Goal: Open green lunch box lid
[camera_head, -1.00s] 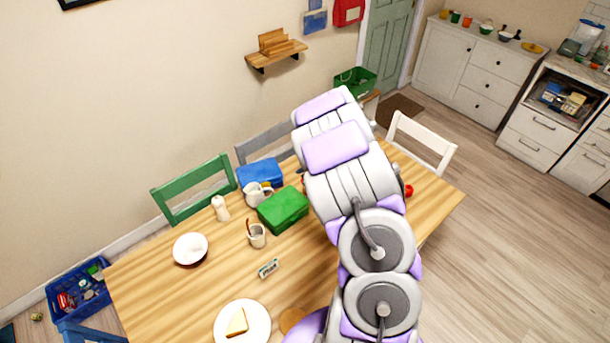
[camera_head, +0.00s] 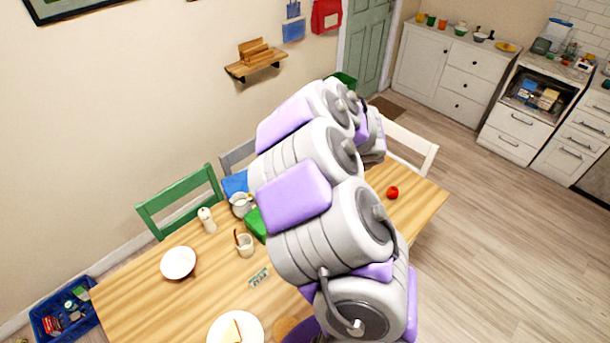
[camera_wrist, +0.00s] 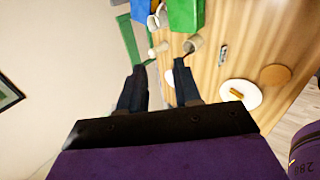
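The green lunch box (camera_head: 257,226) stands on the wooden table, mostly hidden behind my arm in the head view. In the wrist view the green lunch box (camera_wrist: 186,14) is at the top edge, partly cut off, beyond my fingertips. I cannot tell the state of its lid. My gripper (camera_wrist: 158,68) shows two dark fingers with a gap between them, open and empty. It is apart from the box. In the head view my gripper is hidden behind the arm links.
A blue box (camera_head: 234,185), a white jug (camera_head: 240,205), a mug (camera_head: 245,246), a shaker (camera_head: 207,221) and a bowl (camera_head: 178,262) stand near the lunch box. A red tomato (camera_head: 392,193) lies right. Chairs (camera_head: 181,204) line the table.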

